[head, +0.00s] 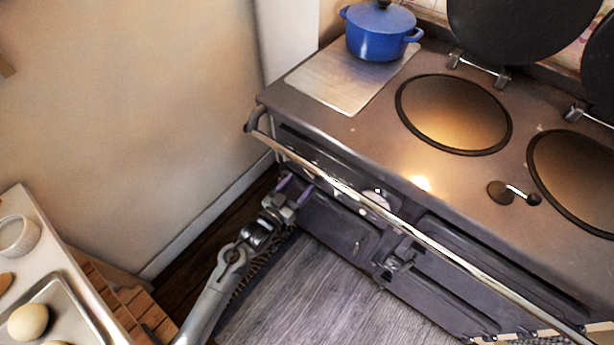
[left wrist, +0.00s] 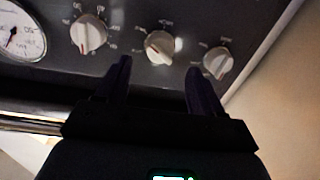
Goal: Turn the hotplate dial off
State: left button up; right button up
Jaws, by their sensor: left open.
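The lettering is too small to tell which one is the hotplate dial. My left gripper (head: 294,188) is at the left end of the stove front, below the rail. It is open and empty; in the wrist view its dark fingers (left wrist: 158,70) stand on either side of the middle dial's line, and contact cannot be told. My right gripper is not in view.
A long metal rail (head: 345,190) runs along the stove's front, above my left gripper. A round gauge (left wrist: 20,32) sits beside the dials. A blue pot (head: 380,35) stands on the stove top. A counter with a tray (head: 75,290) is at lower left. The floor between is clear.

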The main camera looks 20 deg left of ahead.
aim_at(309, 174)
pick_arm(q)
jog(key=b+x, duration=0.1)
jog(key=x, duration=0.2)
jog(key=shift+w+d+f, duration=0.1)
jog(key=shift+w+d, duration=0.05)
jog(key=shift+w, duration=0.1)
jog(key=shift+w+d, duration=0.15)
jog(key=shift+w, duration=0.55)
jog(key=c, duration=1)
jog(key=shift+c, duration=0.2)
